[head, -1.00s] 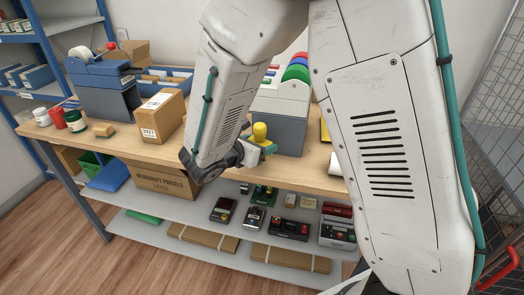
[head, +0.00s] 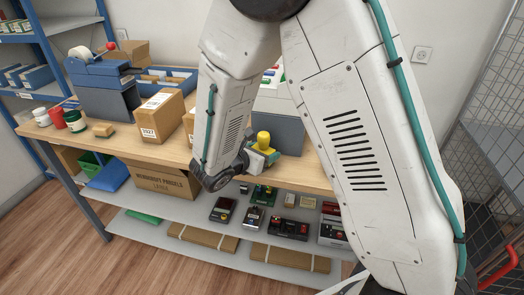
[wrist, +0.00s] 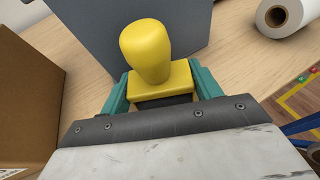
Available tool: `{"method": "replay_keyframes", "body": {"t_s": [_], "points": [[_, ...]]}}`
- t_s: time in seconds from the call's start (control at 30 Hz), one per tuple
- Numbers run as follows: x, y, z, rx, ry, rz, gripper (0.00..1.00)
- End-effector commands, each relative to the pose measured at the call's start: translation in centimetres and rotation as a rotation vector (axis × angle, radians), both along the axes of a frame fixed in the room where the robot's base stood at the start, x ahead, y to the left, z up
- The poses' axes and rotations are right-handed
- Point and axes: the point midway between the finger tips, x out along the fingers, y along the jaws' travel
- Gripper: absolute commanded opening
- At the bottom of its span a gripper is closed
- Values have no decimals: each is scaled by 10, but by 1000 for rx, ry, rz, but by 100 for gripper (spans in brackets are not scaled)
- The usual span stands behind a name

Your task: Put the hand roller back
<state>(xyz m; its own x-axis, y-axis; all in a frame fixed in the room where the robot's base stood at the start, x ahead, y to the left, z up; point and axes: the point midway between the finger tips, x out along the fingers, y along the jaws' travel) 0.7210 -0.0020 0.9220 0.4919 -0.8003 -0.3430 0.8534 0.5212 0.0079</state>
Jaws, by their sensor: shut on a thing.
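The hand roller, with a rounded yellow knob (wrist: 146,50) on a yellow block, is held between the teal fingers of my gripper (wrist: 163,90). The block's underside is dark and mostly hidden by my gripper. In the head view the yellow knob (head: 263,138) stands upright above my gripper (head: 263,154), near the counter's front edge and in front of the grey unit. I cannot tell whether the roller touches the counter.
A grey unit (head: 278,128) stands just behind the roller. Cardboard boxes (head: 160,117) stand to the left; one brown box (wrist: 28,100) is close in the wrist view. A white paper roll (wrist: 284,14) lies at the right. The lower shelf (head: 150,227) holds several devices and flat cartons.

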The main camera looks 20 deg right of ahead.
Motion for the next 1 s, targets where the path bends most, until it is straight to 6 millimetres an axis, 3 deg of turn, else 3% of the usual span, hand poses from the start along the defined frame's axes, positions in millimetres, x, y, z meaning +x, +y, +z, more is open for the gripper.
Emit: {"method": "replay_keyframes", "body": {"t_s": [0.17, 0.23, 0.27, 0.3, 0.57, 0.73, 1.0], "points": [[-1, 0, -9, 3, 9, 1, 19], [-2, 0, -9, 4, 9, 1, 19], [-2, 0, -9, 3, 10, 2, 69], [-2, 0, -9, 3, 10, 2, 72], [-1, 0, -7, 2, 6, 0, 72], [-1, 0, 7, 3, 2, 0, 72], [-30, 49, 26, 3, 3, 6, 72]]}}
